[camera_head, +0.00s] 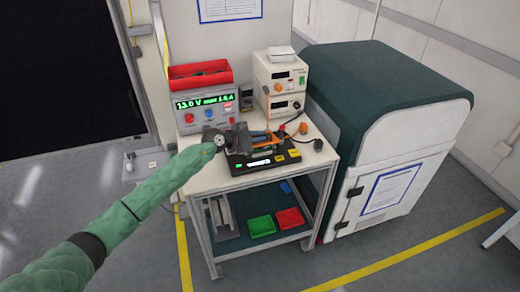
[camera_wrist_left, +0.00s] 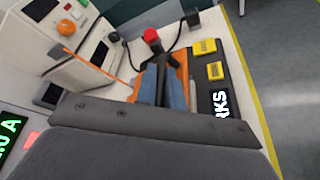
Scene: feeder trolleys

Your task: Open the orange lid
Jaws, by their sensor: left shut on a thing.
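The orange lid (camera_head: 264,148) is on a black device on the trolley's top; it also shows in the left wrist view (camera_wrist_left: 181,66), partly hidden by my fingers. My left gripper (camera_head: 257,137) reaches over the device from the left, its fingers at the orange part. In the left wrist view the blue-grey fingers (camera_wrist_left: 163,88) are close together over the orange part and shut on it. How far the lid is raised cannot be told. The black device (camera_head: 240,163) has yellow labels on its front. My right gripper is not in view.
Behind stand a power supply (camera_head: 206,112) with a red bin (camera_head: 200,75) on top, and stacked white instruments (camera_head: 279,75). A cable with a red plug (camera_wrist_left: 151,36) lies near the device. A large green and white cabinet (camera_head: 385,100) stands right of the trolley.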

